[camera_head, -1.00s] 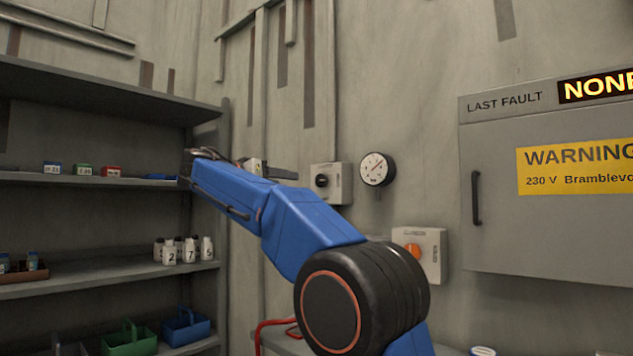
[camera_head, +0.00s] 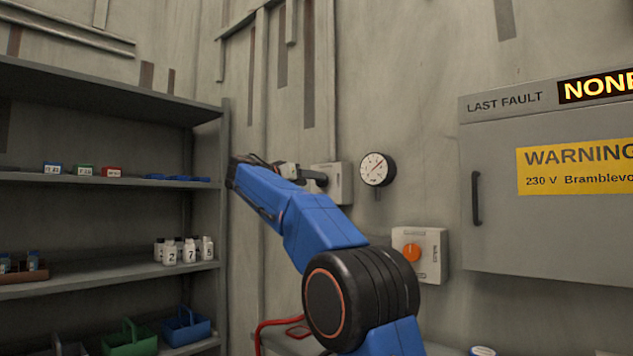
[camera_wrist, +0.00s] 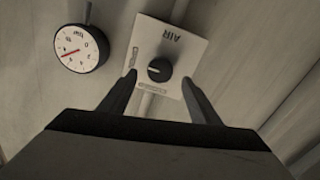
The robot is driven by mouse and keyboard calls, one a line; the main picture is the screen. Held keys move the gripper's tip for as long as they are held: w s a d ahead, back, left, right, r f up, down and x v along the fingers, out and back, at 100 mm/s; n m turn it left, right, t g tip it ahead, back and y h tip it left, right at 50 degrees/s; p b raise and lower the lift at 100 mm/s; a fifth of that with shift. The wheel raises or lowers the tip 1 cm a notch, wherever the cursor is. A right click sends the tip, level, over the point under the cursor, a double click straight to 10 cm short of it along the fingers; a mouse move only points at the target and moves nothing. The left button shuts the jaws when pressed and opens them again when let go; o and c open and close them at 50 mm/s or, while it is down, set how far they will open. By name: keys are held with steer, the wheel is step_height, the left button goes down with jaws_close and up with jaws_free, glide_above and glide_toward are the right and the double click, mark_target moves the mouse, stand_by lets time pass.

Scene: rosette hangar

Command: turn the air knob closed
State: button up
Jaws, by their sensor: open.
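The air knob (camera_wrist: 159,69) is a round black knob with a pale line on it, on a light plate (camera_wrist: 168,41) marked AIR, seen upside down in the wrist view. In the head view its box (camera_head: 341,183) is on the wall, and the knob is partly covered by my gripper. My gripper (camera_wrist: 160,82) is open, with one finger on each side of the knob in the wrist view. Its fingertips are near the plate. I cannot tell whether they touch the knob. In the head view my gripper (camera_head: 312,176) points right at the box.
A round gauge (camera_head: 377,169) with a red needle is right of the air box, and shows in the wrist view (camera_wrist: 81,48). Below is a box with an orange knob (camera_head: 411,253). A grey cabinet (camera_head: 560,240) is at right, shelves (camera_head: 110,180) at left.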

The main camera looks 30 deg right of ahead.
steer(key=shift+x, duration=2.1)
steer(key=c, duration=1.1)
